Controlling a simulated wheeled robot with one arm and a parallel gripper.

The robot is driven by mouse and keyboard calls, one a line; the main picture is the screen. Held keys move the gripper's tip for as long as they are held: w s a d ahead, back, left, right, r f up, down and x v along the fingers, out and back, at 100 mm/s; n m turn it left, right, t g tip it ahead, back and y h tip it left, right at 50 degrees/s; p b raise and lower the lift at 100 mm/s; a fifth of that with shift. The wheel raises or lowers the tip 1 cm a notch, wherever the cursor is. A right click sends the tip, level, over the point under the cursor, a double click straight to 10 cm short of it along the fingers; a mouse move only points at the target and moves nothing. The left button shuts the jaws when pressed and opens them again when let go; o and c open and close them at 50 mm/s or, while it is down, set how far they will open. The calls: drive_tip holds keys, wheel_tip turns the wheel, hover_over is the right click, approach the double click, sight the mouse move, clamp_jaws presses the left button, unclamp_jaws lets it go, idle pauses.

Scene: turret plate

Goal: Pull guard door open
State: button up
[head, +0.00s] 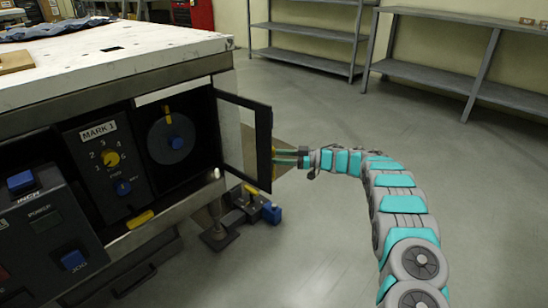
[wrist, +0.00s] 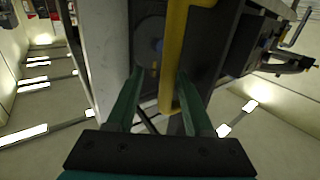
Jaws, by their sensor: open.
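The guard door (head: 260,128), a black frame around a clear pane, stands swung out from the front of the machine in the head view. Its yellow handle (head: 273,150) is on the outer edge. The handle also shows in the wrist view (wrist: 173,50) as a long yellow bar. My gripper (head: 277,157) is at the door's free edge, reaching in from the right. In the wrist view my green fingers (wrist: 160,75) are apart, with the bar between them, nearer the right finger. I cannot tell whether they touch it.
Behind the door opening is a dark disc (head: 158,143) with a blue knob. The MARK 1 panel (head: 108,158) with a yellow dial is left of it. A dark fixture with a blue block (head: 271,212) sits low below the door. The floor to the right is clear; grey shelves (head: 450,85) stand behind.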

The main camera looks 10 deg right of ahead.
drive_tip(key=b+v, duration=0.1)
drive_tip(key=v, duration=0.6)
drive_tip(key=shift+d, duration=0.35)
drive_tip(key=shift+r, duration=0.1)
